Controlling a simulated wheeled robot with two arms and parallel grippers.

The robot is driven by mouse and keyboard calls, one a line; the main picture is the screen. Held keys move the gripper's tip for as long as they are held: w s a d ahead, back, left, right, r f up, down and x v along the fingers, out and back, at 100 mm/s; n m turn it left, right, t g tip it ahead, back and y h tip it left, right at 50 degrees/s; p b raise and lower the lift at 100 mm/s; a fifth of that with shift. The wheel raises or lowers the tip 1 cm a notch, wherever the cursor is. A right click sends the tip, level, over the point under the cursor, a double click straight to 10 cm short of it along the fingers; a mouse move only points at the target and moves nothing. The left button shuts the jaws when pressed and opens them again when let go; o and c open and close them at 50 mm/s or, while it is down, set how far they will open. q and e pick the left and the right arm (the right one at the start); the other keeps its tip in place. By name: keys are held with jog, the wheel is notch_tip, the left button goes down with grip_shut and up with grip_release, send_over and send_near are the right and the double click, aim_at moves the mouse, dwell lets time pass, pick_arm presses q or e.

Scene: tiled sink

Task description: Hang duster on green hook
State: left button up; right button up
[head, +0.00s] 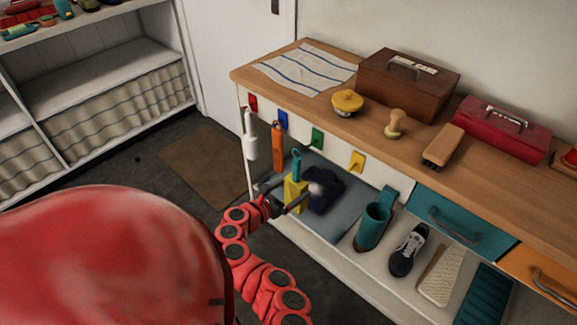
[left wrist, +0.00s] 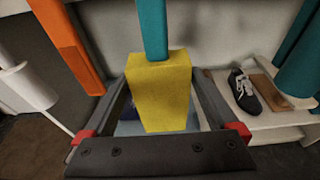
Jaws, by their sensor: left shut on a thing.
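The duster, with a yellow block-like body (head: 295,194) and a teal upper part (head: 296,163), is in my left gripper (head: 286,198). In the left wrist view the yellow body (left wrist: 160,95) fills the space between the two fingers (left wrist: 162,108), and the teal part points up. The green hook (head: 317,138) is on the white panel under the wooden counter, above and slightly right of the duster. The hook looks bare, and the duster is apart from it. The green hook is not seen in the left wrist view. My right gripper is not in view.
Red (head: 252,102), blue (head: 283,120) and yellow (head: 357,161) hooks share the panel. A white tool (head: 250,138) and an orange tool (head: 278,148) hang at the left. Below are a dark blue item (head: 325,192), a teal holder (head: 373,226) and a shoe (head: 408,250).

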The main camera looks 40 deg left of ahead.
aim_at(304, 180)
pick_arm(q)
jog(key=shift+r+x, duration=0.15)
jog(key=shift+x, duration=1.15)
jog(key=shift+r+x, duration=0.1)
jog(key=shift+x, duration=1.15)
jog(key=shift+w+f+b, duration=0.35)
jog(key=shift+w+b, duration=0.05)
jog(key=shift+w, duration=0.25)
jog(key=shift+d, duration=0.1)
jog(key=o, duration=1.2)
jog(key=shift+c, duration=0.2)
jog(key=shift+s, duration=0.1)
